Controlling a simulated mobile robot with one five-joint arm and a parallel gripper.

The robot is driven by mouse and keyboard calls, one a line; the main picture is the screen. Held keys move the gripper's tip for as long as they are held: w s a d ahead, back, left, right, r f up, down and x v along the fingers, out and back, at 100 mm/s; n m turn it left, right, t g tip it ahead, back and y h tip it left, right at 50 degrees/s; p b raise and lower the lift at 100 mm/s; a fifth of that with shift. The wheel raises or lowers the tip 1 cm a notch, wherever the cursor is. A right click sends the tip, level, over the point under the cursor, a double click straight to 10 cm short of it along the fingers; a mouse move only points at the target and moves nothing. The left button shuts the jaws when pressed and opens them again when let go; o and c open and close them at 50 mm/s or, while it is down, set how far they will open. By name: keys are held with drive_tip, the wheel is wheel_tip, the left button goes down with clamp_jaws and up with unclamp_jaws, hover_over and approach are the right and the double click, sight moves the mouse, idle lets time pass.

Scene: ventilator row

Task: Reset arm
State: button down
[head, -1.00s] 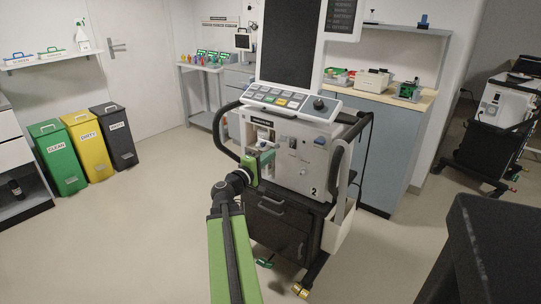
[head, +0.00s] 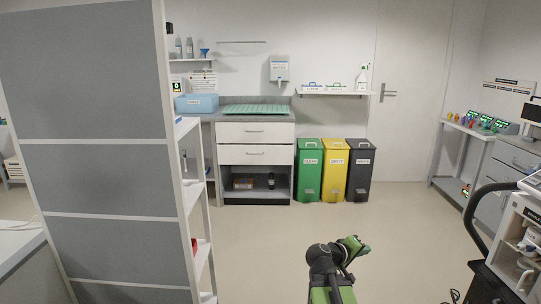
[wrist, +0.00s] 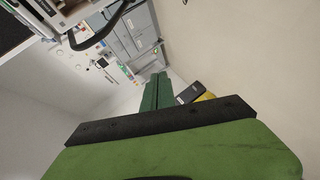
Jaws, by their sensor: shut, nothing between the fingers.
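My green and black arm rises from the bottom of the head view, folded short, with my gripper (head: 352,246) at its end over open floor. In the wrist view my gripper (wrist: 157,90) shows as two green fingers side by side, touching, with nothing between them. The ventilator (head: 522,240) stands at the right edge of the head view, cut off by the frame. My gripper is well to the left of it and touches nothing.
A tall grey partition (head: 85,110) with shelves stands at the left. Green (head: 309,170), yellow (head: 335,170) and black (head: 361,170) bins stand by the back wall beside a drawer cabinet (head: 255,150). The floor (head: 410,235) in the middle is clear.

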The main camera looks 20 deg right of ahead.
drive_tip(key=w+a+f+y, duration=0.1)
drive_tip(key=a+f+y, duration=0.3)
drive_tip(key=a, duration=0.6)
drive_tip(key=a+f+y, duration=0.2)
drive_tip(key=a+f, duration=0.4)
drive_tip(key=a, duration=0.3)
drive_tip(key=s+a+f+g+y, duration=0.2)
drive_tip(key=s+a+y, duration=0.1)
drive_tip(key=a, duration=0.4)
drive_tip(key=s+a+f+g+y, duration=0.2)
drive_tip(key=s+a+f+y, duration=0.1)
drive_tip(key=a, duration=0.5)
wheel_tip(320, 180, up, 24)
drive_tip(key=s+p, duration=0.1)
drive_tip(key=p, duration=2.3)
drive_tip(key=shift+s+a+r+g+y, duration=0.15)
drive_tip(key=shift+a+g+y, duration=0.15)
drive_tip(key=shift+y, duration=0.1)
